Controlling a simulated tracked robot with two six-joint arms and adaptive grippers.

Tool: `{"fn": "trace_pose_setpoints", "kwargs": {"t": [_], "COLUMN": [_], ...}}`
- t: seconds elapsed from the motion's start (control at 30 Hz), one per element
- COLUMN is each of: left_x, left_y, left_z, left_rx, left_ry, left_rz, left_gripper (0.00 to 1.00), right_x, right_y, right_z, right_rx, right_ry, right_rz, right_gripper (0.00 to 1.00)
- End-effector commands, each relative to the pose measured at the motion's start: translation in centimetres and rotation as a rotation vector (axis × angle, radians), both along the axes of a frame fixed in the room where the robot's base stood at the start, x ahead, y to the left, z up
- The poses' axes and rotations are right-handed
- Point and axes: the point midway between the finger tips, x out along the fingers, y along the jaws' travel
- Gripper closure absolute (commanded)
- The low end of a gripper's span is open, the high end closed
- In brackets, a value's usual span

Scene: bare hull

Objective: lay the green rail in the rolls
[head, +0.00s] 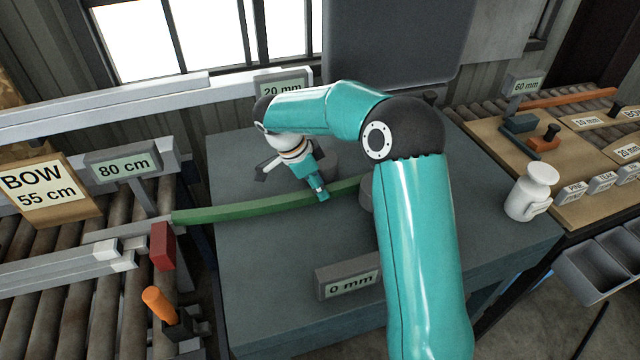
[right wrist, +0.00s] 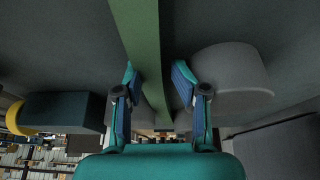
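The green rail (head: 250,208) is long, thin and slightly bowed. It reaches from the roller track at the left over the blue-grey block (head: 260,290). Grey rolls stand on the block: one (head: 368,197) shows partly behind my arm, another (head: 328,160) behind my gripper. My right gripper (head: 319,192) is at the rail's right part, pointing down. In the right wrist view the rail (right wrist: 145,40) runs between the two fingers (right wrist: 155,85), with a gap at the right finger. A grey roll (right wrist: 228,80) lies right of them. My left gripper is out of view.
A 0 mm sign (head: 348,277) stands on the block's front. A white jug (head: 531,192) stands at right, near grey bins (head: 600,265).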

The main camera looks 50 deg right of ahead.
Motion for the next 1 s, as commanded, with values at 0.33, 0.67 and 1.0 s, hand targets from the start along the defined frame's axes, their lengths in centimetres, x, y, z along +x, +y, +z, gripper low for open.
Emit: {"fn": "trace_pose_setpoints", "kwargs": {"t": [0.33,0.67,1.0], "left_x": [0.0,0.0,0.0], "left_y": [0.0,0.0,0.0], "left_z": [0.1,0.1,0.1], "left_rx": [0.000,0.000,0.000], "left_ry": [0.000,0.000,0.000], "left_rz": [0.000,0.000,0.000], "left_gripper": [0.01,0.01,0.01], "right_x": [0.8,1.6,2.0], "right_y": [0.4,2.7,4.0], "right_z": [2.3,8.1,11.0], "right_rx": [-0.011,-0.005,-0.002], "right_ry": [-0.020,-0.012,-0.002], "right_rz": [0.003,0.001,-0.001], "right_gripper": [0.45,0.45,0.45]}}
